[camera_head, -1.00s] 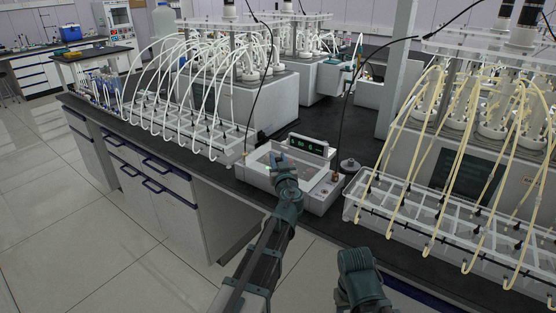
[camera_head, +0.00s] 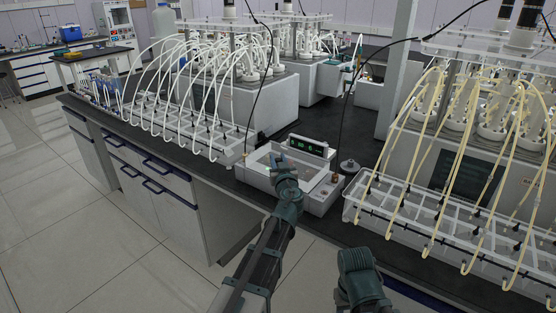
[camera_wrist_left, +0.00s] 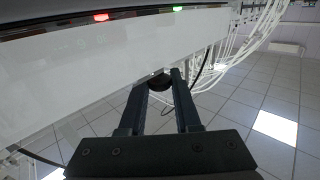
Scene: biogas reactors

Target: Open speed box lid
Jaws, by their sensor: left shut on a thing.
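The speed box (camera_head: 320,200) is a light grey box with a green-lit display (camera_head: 303,145), standing at the bench's front edge in the head view. In the left wrist view, the fingers of my left gripper (camera_wrist_left: 160,78) are closed around a small dark round knob (camera_wrist_left: 160,84) beside a white panel. A red and a green light show along that panel's edge. My right gripper is not visible; only part of my right arm shows.
A clear rack with yellowish tubes (camera_head: 440,225) stands right of the box. A rack with white tubes (camera_head: 185,125) stands to the left. A black cable and a small round dark object (camera_head: 349,165) are just behind the box's right side. Open floor lies in front.

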